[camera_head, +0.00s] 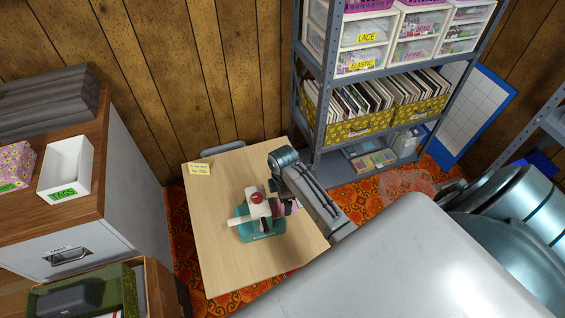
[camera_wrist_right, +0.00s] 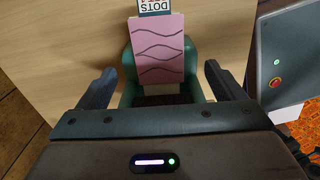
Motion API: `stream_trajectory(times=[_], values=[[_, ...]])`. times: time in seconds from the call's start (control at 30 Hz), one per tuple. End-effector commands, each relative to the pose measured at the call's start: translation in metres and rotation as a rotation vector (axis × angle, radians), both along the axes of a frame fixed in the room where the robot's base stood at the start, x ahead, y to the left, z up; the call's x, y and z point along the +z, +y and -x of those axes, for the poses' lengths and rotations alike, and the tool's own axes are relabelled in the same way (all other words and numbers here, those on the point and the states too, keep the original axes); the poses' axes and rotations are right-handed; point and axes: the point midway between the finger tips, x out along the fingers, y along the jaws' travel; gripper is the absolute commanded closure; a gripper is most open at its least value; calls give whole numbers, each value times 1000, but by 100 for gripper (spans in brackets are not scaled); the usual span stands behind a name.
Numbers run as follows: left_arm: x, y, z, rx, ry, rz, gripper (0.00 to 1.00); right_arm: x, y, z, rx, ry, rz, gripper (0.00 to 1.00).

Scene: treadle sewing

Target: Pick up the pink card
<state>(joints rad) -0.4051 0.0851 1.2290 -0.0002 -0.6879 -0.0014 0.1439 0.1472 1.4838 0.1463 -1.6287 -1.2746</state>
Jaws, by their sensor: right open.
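A tag reading DOTS (camera_wrist_right: 154,7) shows just past the card's top edge. My right gripper (camera_wrist_right: 160,78) is open, with one finger on each side of the holder and card, touching neither as far as I can see. In the head view my right gripper (camera_head: 284,205) is low over the table, beside the teal device (camera_head: 263,237) with a white arm and red knob. Only a small pink patch shows there. My left gripper is not in view.
The light wood table (camera_head: 215,260) is mostly bare, with a yellow note (camera_head: 199,169) at its far left corner. A metal shelf (camera_head: 328,75) with bins stands behind at right. A cabinet (camera_head: 130,215) with a white TAGS box (camera_head: 85,178) stands at left.

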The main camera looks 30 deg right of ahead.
Motion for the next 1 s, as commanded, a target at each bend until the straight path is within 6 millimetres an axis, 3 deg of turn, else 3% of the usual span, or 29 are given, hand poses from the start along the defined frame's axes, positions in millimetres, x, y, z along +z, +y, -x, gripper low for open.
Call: stream_trajectory(times=[0.3, 0.57, 0.83, 1.0], values=[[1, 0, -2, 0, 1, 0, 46, -43, 1, -2, 0, 1, 1, 11], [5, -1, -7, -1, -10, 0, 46, -47, 1, -2, 0, -1, 0, 11], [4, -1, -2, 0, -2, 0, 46, -47, 1, -2, 0, 0, 0, 58], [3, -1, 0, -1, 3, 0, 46, -46, 1, -2, 0, 0, 0, 59]])
